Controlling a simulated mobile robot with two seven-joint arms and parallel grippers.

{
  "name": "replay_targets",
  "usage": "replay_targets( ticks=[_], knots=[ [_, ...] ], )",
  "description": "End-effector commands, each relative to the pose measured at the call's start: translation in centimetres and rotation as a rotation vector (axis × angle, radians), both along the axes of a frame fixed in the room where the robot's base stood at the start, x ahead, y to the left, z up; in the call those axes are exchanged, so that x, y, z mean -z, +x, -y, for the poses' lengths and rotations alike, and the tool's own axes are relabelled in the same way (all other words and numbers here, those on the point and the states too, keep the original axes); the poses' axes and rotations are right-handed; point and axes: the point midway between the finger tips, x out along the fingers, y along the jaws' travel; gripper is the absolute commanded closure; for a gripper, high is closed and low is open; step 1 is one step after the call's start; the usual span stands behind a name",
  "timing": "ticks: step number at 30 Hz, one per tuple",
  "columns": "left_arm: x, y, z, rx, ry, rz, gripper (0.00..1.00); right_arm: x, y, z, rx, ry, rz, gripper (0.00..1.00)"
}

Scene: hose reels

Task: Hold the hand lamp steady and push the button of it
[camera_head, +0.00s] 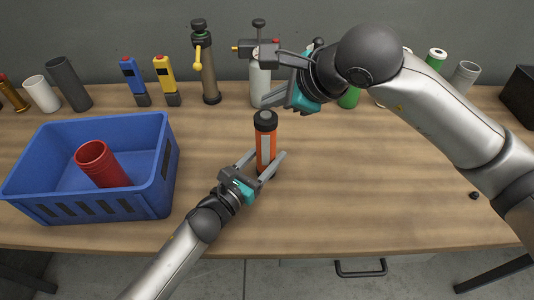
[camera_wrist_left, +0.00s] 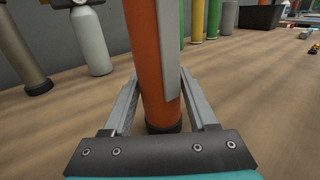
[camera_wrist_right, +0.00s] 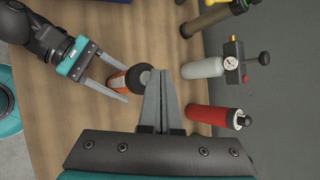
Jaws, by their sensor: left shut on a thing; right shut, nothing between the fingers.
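The hand lamp (camera_head: 265,148) is an orange cylinder with a pale strip and a dark cap, upright on the wooden table. In the left wrist view its orange body (camera_wrist_left: 148,60) stands between the fingers. My left gripper (camera_head: 267,160) is shut on the lamp's body from the front, low down. My right gripper (camera_head: 268,103) is shut and empty, its fingertips just above and beside the cap. In the right wrist view the dark cap (camera_wrist_right: 142,77) is left of the closed fingertips (camera_wrist_right: 158,72). I cannot tell whether they touch it. The button is not clearly visible.
A blue crate (camera_head: 160,190) holding a red tube (camera_head: 100,165) stands at left. Along the back wall stand several tubes, blue (camera_head: 132,80) and yellow (camera_head: 166,80) devices, and a grey bottle with a gauge (camera_head: 259,85). The table's right front is mostly clear.

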Motion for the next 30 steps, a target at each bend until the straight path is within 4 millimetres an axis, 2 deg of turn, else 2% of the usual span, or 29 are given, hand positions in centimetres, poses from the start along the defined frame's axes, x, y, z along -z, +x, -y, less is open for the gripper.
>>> replay_targets(
  ticks=[4,19,29,30],
  knots=[
    [0.1,0.0,0.0,0.0,0.001,-0.001,1.0,-0.6,0.0,0.0,-0.001,0.001,0.003,1.0],
    [0.1,0.0,0.0,0.0,0.001,-0.001,1.0,-5.4,0.0,0.0,0.0,0.002,0.002,1.0],
    [0.1,0.0,0.0,0.0,0.001,-0.001,1.0,-6.0,0.0,0.0,-0.001,0.001,0.0,1.0],
    [0.1,0.0,0.0,0.0,0.001,-0.001,0.4,-6.0,0.0,0.0,-0.001,0.001,0.0,1.0]
  ],
)
